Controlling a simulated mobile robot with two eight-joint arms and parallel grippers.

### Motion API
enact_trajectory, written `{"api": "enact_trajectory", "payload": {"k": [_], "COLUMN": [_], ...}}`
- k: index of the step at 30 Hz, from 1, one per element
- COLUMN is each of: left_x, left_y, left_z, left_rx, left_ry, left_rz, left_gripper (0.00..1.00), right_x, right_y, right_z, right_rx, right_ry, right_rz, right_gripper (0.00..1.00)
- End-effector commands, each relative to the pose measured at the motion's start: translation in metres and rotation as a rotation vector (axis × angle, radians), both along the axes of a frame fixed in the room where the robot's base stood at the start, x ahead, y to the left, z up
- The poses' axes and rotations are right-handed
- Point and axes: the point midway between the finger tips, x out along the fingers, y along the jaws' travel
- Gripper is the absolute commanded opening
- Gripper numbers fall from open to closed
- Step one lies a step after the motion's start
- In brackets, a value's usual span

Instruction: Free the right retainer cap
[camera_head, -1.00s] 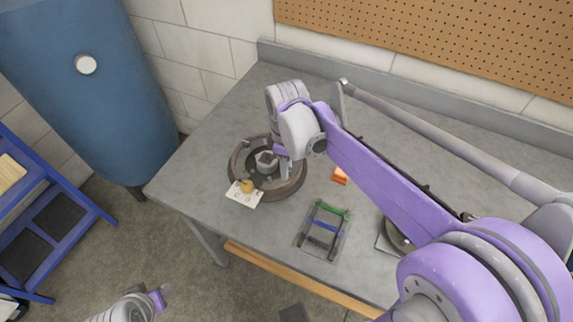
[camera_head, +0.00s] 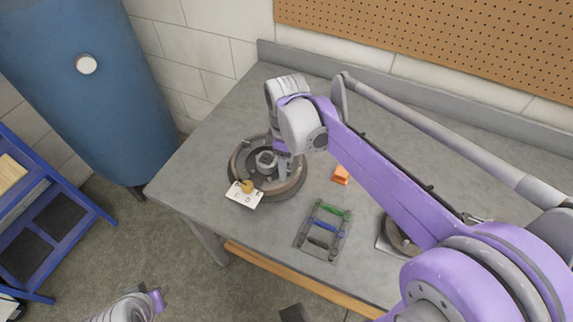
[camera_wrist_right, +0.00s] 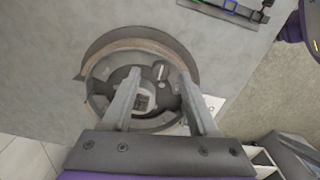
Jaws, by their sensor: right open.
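The round drum brake assembly (camera_head: 292,186) lies on the grey workbench, with a hub (camera_head: 266,163) in its middle. My right gripper (camera_head: 284,160) is over the right part of the assembly, pointing down. In the right wrist view my right gripper (camera_wrist_right: 160,88) has its two fingers apart, one over the hub (camera_wrist_right: 144,97) and one towards the rim. A small upright pin (camera_wrist_right: 160,71) shows between and beyond them; I cannot tell whether it carries the retainer cap. My left gripper (camera_head: 156,300) is low at the left, off the bench; its jaws are unclear.
A white card (camera_head: 240,199) with a brass knob (camera_head: 247,187) sits at the front of the drum. A tray (camera_head: 301,241) with green, blue and dark tools and an orange block (camera_head: 341,174) lie to the right. A blue tank (camera_head: 95,110) stands left.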

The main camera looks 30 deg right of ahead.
Motion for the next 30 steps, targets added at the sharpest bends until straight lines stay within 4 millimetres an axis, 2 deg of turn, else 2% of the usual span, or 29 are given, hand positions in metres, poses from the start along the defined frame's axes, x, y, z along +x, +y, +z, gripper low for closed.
{"api": "enact_trajectory", "payload": {"k": [6, 13, 18, 30], "left_x": [0.001, 0.002, 0.002, 0.002], "left_y": [0.000, 0.000, 0.000, 0.000], "left_z": [0.006, 0.009, 0.010, 0.009], "left_rx": [0.000, 0.000, 0.000, 0.000], "left_ry": [-0.002, -0.004, -0.004, -0.004], "left_rz": [0.000, 0.000, 0.000, 0.000], "left_gripper": [0.32, 0.32, 0.32, 0.32], "right_x": [0.000, 0.000, 0.000, 0.000], "right_y": [0.000, 0.000, 0.000, 0.000], "right_z": [0.046, 0.083, 0.094, 0.094], "right_rx": [0.000, 0.000, 0.000, 0.000], "right_ry": [0.000, 0.000, 0.000, 0.000], "right_rz": [0.000, 0.000, 0.000, 0.000], "right_gripper": [0.60, 0.60, 0.60, 0.60]}}
